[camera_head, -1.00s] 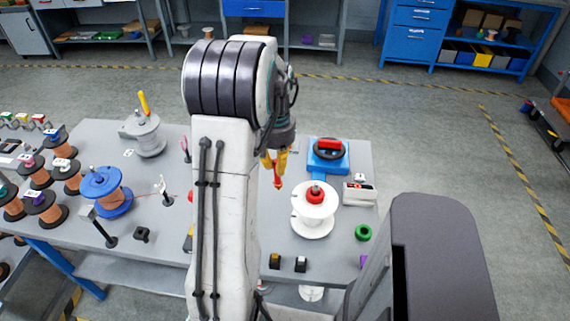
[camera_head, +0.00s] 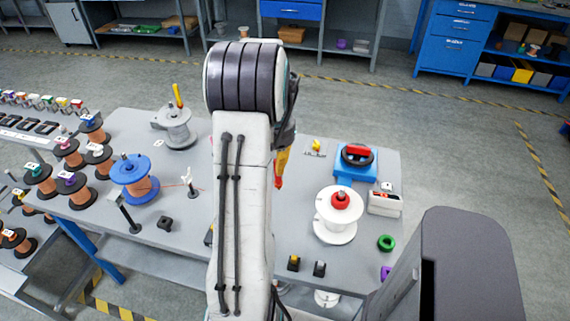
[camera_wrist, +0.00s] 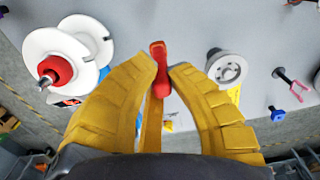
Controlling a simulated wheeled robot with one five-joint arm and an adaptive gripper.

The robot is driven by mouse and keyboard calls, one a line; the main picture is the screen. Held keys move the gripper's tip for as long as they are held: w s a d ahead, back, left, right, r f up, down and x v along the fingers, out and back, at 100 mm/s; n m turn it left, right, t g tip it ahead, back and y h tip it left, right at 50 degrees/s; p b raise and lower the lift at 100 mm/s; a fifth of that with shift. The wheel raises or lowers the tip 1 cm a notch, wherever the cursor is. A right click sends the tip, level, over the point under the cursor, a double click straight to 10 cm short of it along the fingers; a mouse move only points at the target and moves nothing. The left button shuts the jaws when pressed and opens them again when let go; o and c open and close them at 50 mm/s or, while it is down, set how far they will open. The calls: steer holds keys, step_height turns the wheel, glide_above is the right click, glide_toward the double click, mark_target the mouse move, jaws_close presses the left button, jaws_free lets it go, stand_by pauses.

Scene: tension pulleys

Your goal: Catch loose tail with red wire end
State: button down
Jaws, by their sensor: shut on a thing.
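My gripper (camera_wrist: 160,72) has yellow fingers and is shut on the red wire end (camera_wrist: 160,68), a small red piece standing between the fingertips in the wrist view. In the head view the gripper (camera_head: 280,168) is partly hidden behind my arm, with the red tip pointing down above the table. The blue spool (camera_head: 142,186) with copper-coloured winding stands on the left part of the table. A thin reddish line beside it runs towards a small white forked post (camera_head: 190,183). I cannot trace the wire from there to the gripper.
The grey table (camera_head: 300,222) carries a white spool with a red hub (camera_head: 340,201), a blue device with a black wheel (camera_head: 356,158), a green ring (camera_head: 386,243) and a grey spool with a yellow handle (camera_head: 176,128). Several copper spools stand left. A round grey part (camera_wrist: 227,68) is near the fingers.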

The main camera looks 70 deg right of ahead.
steer(key=w+f+p, duration=0.2)
steer(key=w+f, duration=0.1)
steer(key=w, duration=1)
steer(key=w+f+p, duration=0.2)
steer(key=w, duration=1.1)
steer(key=shift+f, duration=0.4)
stand_by(0.8)
stand_by(0.4)
step_height(320, 180, down, 4)
steer(key=b, duration=0.2)
steer(key=shift+s+f+b, duration=0.1)
steer(key=shift+f+b, duration=0.15)
steer(key=shift+b, duration=0.15)
steer(key=shift+r, duration=0.1)
stand_by(1.0)
steer(key=s+r+p, duration=0.1)
steer(key=s+r, duration=0.3)
steer(key=shift+d+r+p, duration=0.25)
steer(key=shift+d+p, duration=0.1)
steer(key=shift+d, duration=0.1)
steer(key=shift+s, duration=0.1)
